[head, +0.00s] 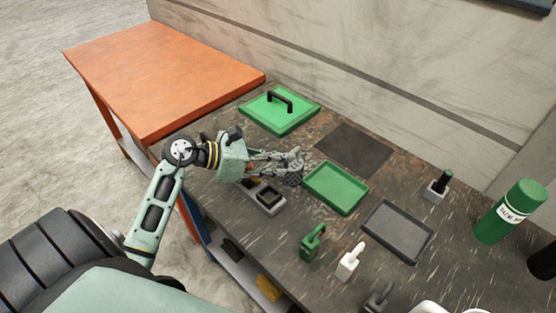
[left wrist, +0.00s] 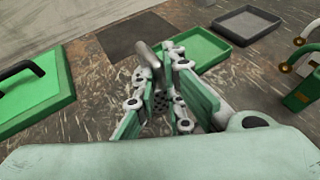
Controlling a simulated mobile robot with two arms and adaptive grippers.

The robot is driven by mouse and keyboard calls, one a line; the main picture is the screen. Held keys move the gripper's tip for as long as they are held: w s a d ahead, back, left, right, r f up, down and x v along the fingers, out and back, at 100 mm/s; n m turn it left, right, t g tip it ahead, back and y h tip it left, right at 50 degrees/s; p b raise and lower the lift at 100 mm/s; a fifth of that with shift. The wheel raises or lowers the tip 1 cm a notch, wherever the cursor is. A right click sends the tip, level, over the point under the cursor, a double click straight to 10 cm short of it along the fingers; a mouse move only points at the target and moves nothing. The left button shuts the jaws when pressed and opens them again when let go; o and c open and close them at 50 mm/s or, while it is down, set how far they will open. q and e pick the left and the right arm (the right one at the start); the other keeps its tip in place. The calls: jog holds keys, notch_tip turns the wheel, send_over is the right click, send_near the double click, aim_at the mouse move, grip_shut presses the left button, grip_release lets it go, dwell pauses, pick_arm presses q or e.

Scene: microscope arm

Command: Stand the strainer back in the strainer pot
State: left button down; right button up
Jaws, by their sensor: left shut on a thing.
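My left gripper (head: 290,163) is shut on a grey strainer above the workbench, beside the green tray. The strainer (head: 292,179) shows as a perforated grey body under the fingertips. In the left wrist view its grey rod (left wrist: 149,56) leans up and away between the fingers (left wrist: 160,85), with dark holes lower down; the fingers hide part of it. I cannot tell for sure which vessel is the strainer pot. A grey holder with a black square opening (head: 265,196) sits just below the gripper. My right gripper is not in view.
A green tray (head: 335,188) and a grey tray (head: 397,232) lie to the right. Green (head: 312,243) and white (head: 348,262) handled pieces stand near the front edge. A green bottle (head: 510,212) stands at right. The dark mat (head: 352,148) is bare.

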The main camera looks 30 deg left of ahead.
pick_arm(q)
jog(key=shift+f, duration=0.4)
jog(key=shift+f, duration=0.15)
jog(key=c, duration=1.8)
grip_release()
jog(key=shift+c, duration=0.2)
